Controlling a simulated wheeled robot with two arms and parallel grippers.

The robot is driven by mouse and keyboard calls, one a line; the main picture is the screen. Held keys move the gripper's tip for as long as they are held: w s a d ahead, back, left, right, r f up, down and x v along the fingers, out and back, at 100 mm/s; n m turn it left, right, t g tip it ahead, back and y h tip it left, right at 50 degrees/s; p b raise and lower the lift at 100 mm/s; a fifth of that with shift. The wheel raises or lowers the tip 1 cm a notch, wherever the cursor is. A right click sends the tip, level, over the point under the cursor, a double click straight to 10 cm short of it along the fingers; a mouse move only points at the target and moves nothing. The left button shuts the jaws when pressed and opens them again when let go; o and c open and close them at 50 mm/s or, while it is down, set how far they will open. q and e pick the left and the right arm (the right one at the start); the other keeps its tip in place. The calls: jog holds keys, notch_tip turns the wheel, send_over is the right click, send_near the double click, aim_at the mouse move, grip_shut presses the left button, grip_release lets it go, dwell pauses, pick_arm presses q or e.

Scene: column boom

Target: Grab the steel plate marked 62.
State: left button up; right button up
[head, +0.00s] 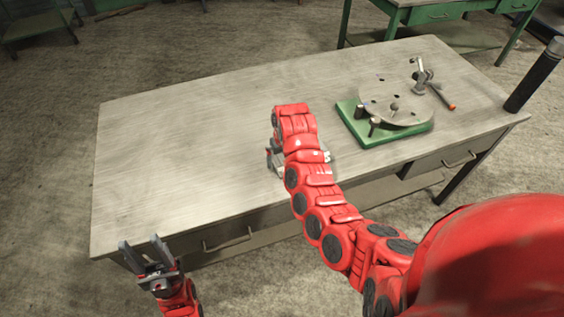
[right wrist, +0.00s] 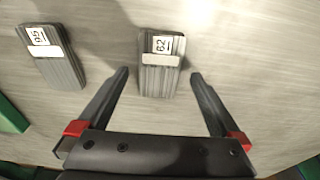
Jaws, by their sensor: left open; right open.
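The steel plate marked 62 (right wrist: 158,82) is a grey ribbed block with a white label, lying on the bench in the right wrist view. My right gripper (right wrist: 160,73) is open and empty, with one finger on each side of the plate in the picture and gaps to both. I cannot tell how high the fingertips are above the bench. In the head view my right arm hides most of that gripper and the plate. My left gripper (head: 139,242) is open and empty near the front left corner of the bench.
A similar plate (right wrist: 52,60), its label seeming to read 95, lies to the left in the right wrist view. On the grey bench (head: 180,130), a green-based fixture (head: 366,134) with a round disc stands at the right. The bench's left half is clear.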

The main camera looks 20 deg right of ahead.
jog(key=shift+w+f, duration=0.1)
jog(key=shift+f, duration=0.75)
grip_shut()
